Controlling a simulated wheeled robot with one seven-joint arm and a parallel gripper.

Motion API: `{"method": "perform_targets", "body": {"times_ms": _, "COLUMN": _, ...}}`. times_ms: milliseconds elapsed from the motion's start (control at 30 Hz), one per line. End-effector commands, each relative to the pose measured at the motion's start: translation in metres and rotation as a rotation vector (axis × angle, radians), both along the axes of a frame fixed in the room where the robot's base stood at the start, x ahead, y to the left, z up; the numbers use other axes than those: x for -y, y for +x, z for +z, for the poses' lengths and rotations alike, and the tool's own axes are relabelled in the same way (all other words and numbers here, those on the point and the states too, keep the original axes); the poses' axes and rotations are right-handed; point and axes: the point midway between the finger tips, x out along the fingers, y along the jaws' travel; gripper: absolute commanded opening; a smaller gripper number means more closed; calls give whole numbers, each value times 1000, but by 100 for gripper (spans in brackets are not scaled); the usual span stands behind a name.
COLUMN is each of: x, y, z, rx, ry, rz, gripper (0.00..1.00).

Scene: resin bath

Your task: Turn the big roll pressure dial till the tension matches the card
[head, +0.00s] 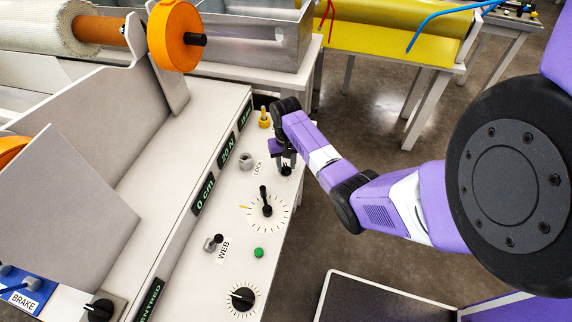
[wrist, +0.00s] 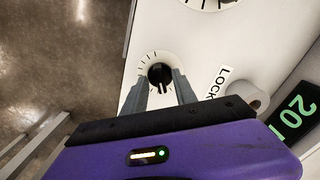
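The white control panel (head: 228,240) carries several dials. A large dial with a black lever pointer (head: 266,208) sits mid-panel, with a ring of tick marks and a yellow mark on its left. Another black dial (head: 241,297) is at the near end. A small black knob (head: 286,170) with ticks is at the far right edge; it also shows in the wrist view (wrist: 160,74). My gripper (wrist: 161,88) is open, its two fingers either side of this small knob; I cannot tell if they touch it. The tension display (head: 227,151) reads 20 N. I cannot make out a card.
A grey LOCK knob (head: 246,160), yellow peg (head: 264,118), WEB toggle (head: 213,242) and green button (head: 258,253) stand on the panel. Another display (head: 203,193) reads 0 cm. A metal bath (head: 262,45) is behind. Open floor lies right of the panel.

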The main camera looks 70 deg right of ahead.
Motion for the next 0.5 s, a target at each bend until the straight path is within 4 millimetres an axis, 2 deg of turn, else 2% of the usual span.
{"method": "perform_targets", "body": {"times_ms": 267, "x": 0, "y": 0, "z": -2, "rx": 1, "ry": -1, "rz": 0, "gripper": 34}}
{"method": "perform_targets", "body": {"times_ms": 433, "x": 0, "y": 0, "z": -2, "rx": 1, "ry": 0, "rz": 0, "gripper": 2}}
{"method": "perform_targets", "body": {"times_ms": 500, "x": 0, "y": 0, "z": -2, "rx": 1, "ry": -1, "rz": 0, "gripper": 0}}
